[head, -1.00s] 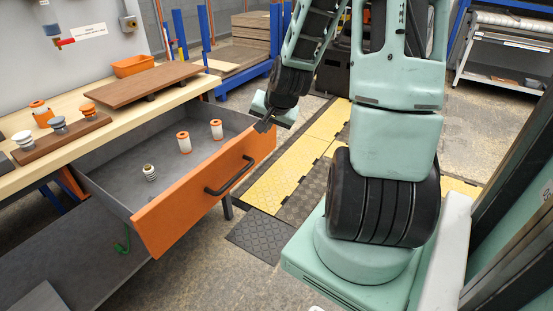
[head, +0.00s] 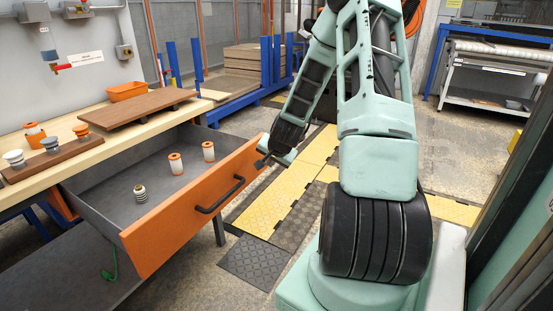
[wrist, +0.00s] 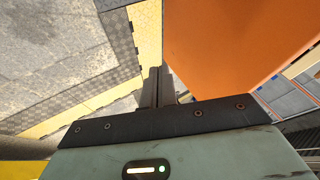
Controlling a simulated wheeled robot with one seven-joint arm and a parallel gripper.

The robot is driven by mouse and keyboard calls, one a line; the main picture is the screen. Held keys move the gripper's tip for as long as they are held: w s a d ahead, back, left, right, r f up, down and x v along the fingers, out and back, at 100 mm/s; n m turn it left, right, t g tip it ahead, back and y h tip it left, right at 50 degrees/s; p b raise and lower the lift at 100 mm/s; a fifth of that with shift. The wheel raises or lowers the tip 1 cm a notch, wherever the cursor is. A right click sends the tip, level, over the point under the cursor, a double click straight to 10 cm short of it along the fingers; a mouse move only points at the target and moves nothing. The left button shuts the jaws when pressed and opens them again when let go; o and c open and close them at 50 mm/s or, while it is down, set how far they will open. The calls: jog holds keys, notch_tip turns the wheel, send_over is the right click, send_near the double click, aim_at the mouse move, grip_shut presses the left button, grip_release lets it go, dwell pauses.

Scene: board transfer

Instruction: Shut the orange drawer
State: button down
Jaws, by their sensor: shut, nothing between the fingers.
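The orange drawer (head: 168,236) under the workbench is pulled far out in the head view. Its orange front carries a black bar handle (head: 219,195). Two orange-and-white cylinders and a ribbed grey piece (head: 140,194) stand inside it. My gripper (head: 262,161) is at the far end of the drawer front, near its top corner; I cannot tell whether it touches. In the wrist view the shut, empty fingers (wrist: 158,86) lie beside the orange front panel (wrist: 225,45).
The wooden bench top (head: 80,150) holds a brown board (head: 130,108), an orange bin (head: 127,91) and a peg rack (head: 48,158). Yellow and dark floor mats (head: 265,205) lie right of the drawer. A blue-posted rack stands behind.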

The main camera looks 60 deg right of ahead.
jog(key=shift+w+a+r, duration=0.1)
jog(key=shift+w, duration=0.65)
jog(key=shift+w+a+r, duration=0.1)
jog(key=shift+w, duration=0.65)
jog(key=shift+w, duration=0.1)
